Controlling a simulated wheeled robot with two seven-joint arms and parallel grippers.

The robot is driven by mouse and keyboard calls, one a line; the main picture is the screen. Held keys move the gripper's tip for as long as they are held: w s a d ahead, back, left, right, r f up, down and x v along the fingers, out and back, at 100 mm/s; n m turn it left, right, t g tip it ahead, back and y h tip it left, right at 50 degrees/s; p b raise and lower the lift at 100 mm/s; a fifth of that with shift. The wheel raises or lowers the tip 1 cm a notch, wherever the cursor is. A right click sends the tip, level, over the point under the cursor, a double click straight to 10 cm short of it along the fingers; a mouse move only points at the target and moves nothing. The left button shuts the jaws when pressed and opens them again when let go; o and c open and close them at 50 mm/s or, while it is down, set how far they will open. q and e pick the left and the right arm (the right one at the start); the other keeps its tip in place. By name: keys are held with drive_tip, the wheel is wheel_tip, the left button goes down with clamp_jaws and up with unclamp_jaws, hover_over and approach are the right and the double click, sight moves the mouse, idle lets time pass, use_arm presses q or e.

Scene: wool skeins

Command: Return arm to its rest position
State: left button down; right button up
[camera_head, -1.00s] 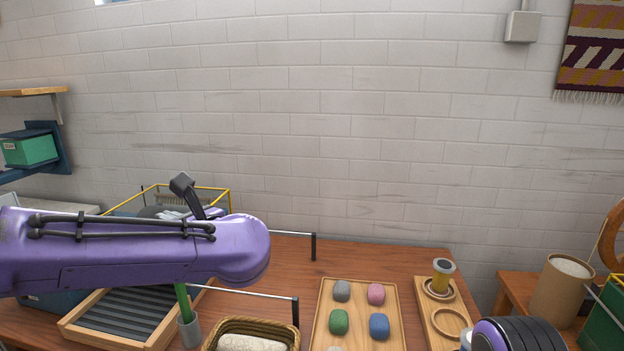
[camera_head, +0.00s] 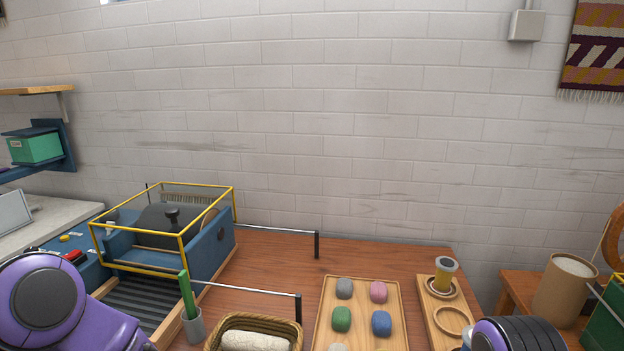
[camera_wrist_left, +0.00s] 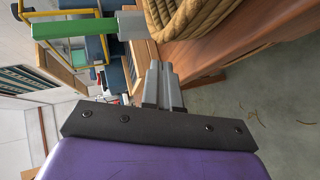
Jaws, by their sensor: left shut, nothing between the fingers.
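My left gripper (camera_wrist_left: 161,72) shows in the left wrist view with its two grey fingers together and nothing between them. It is beside the wooden table's edge (camera_wrist_left: 215,60), with floor visible to the right. In the head view my purple left arm (camera_head: 65,305) is low at the left edge, and its gripper is out of that picture. Part of my right arm (camera_head: 515,335) shows at the bottom right. The right gripper is not in view.
A wicker basket (camera_head: 283,333) and a grey cup (camera_head: 193,327) with a green stick stand near the table's front. A blue machine with a yellow frame (camera_head: 181,238) is at the left. A wooden tray (camera_head: 362,300) holds several coloured skeins. A spool board (camera_head: 432,312) lies right of it.

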use_arm(q)
drive_tip(key=s+a+f+m+g+h, duration=0.1)
drive_tip(key=s+a+f+m+g, duration=0.15)
drive_tip(key=s+f+m, duration=0.55)
drive_tip(key=s+a+f+m+g+h, duration=0.1)
drive_tip(key=s+f+m+g, duration=0.3)
drive_tip(key=s, duration=0.8)
drive_tip(key=s+a+f+m+g+h, duration=0.15)
drive_tip(key=s+f+m, duration=0.25)
drive_tip(key=s+f, duration=0.45)
drive_tip(key=shift+g, duration=0.3)
drive_tip(key=f+b, duration=0.3)
drive_tip(key=b, duration=0.2)
drive_tip(key=s+f+b, duration=0.1)
drive_tip(key=f+b, duration=0.1)
drive_tip(key=shift+a+f, duration=0.35)
